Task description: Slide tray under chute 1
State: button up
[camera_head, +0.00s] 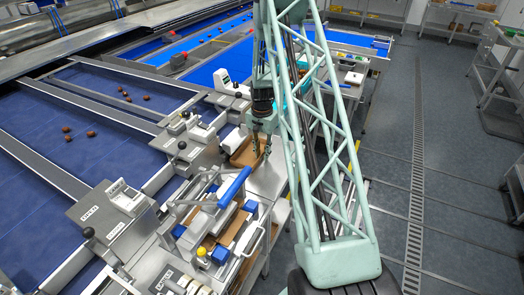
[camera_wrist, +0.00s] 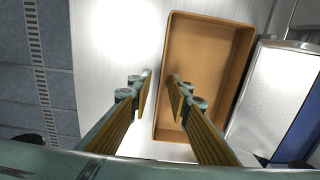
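The tray, a shallow tan open box, stands on a metal bench beside the chutes in the head view (camera_head: 243,158). In the wrist view it looks empty and its rim (camera_wrist: 246,45) shows clearly. My gripper (camera_wrist: 160,78) is open, with its two fingers a short gap apart. In the wrist view the tray's left wall lies between the fingertips, one finger on each side. I cannot tell whether they touch it. In the head view my gripper (camera_head: 262,152) points down at the tray's right edge. Metal chute units (camera_head: 118,208) line the belts; I cannot read which is chute 1.
A blue-handled fixture (camera_head: 235,187) holding a tan piece stands in front of the tray. Blue belts (camera_head: 90,150) with several dates lie to the left. Bare bench (camera_wrist: 110,40) lies left of the tray in the wrist view. Floor (camera_head: 445,190) is open on the right.

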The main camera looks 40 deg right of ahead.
aim_at(251, 153)
jog(key=shift+f, duration=0.3)
jog(key=shift+c, duration=0.7)
grip_shut()
jog(key=shift+w, duration=0.15)
jog(key=shift+w+a, duration=0.25)
jog(key=shift+w, duration=0.25)
jog(key=shift+w+a+b, duration=0.3)
jog(key=shift+w+b, duration=0.2)
jog(key=shift+w, duration=0.4)
jog(key=shift+c, duration=1.6)
grip_release()
jog(key=shift+w, duration=0.1)
